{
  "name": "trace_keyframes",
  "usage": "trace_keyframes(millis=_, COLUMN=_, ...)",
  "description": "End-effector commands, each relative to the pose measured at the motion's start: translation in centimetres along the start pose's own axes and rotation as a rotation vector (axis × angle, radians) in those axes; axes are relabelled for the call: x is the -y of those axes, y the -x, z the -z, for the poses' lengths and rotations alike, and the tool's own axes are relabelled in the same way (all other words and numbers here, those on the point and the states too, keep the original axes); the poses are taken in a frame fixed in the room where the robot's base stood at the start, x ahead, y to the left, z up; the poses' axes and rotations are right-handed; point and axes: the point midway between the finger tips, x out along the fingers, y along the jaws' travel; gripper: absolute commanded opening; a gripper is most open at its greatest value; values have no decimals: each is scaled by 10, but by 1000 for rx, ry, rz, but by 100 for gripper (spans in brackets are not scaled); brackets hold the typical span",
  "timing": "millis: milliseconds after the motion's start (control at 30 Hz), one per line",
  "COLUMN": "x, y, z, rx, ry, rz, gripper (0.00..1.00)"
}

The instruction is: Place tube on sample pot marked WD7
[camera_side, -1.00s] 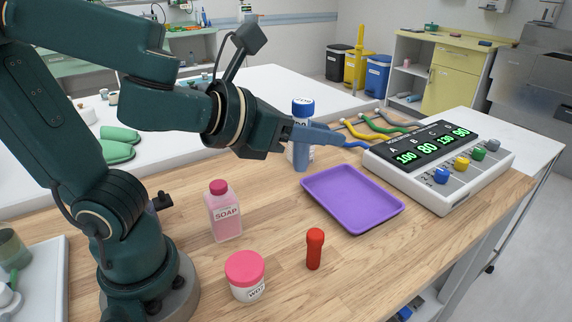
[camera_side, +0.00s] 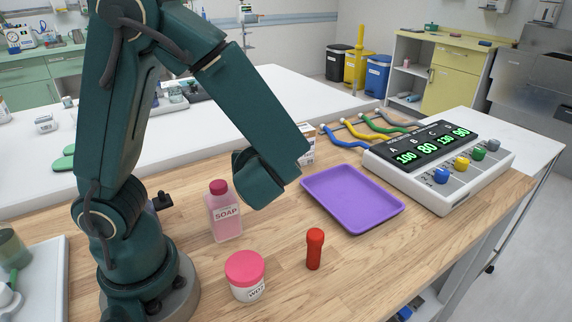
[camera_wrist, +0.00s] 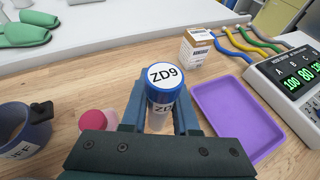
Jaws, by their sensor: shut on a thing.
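The red tube (camera_side: 315,248) stands upright on the wooden table, in front of the purple tray. The pot with a pink lid (camera_side: 245,275) stands to its left; its label is partly turned away and seems to read WD7. In the wrist view my gripper (camera_wrist: 160,118) is shut on a blue-lidded pot (camera_wrist: 163,80) marked ZD9, its lid facing the camera. In the side view my gripper and that pot are hidden behind my arm. I cannot tell whether the held pot touches the table.
A soap bottle (camera_side: 225,212) stands behind the pink-lidded pot. The purple tray (camera_side: 352,198) is empty. A white monitor box (camera_side: 440,165) with coloured cables lies to the right. A small carton (camera_wrist: 195,47) stands behind. A dark mug (camera_wrist: 22,130) is at left in the wrist view.

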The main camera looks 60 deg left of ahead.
Motion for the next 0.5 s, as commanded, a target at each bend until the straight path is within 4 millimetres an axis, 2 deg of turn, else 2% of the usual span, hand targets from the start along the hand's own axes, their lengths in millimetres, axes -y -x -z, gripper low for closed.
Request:
trace_keyframes(millis=233, x=-6, y=-11, z=18, rx=0, ry=1, rz=-17, gripper=0)
trace_keyframes(millis=500, x=-6, y=-25, z=52, rx=0, ry=-1, rz=-16, gripper=0)
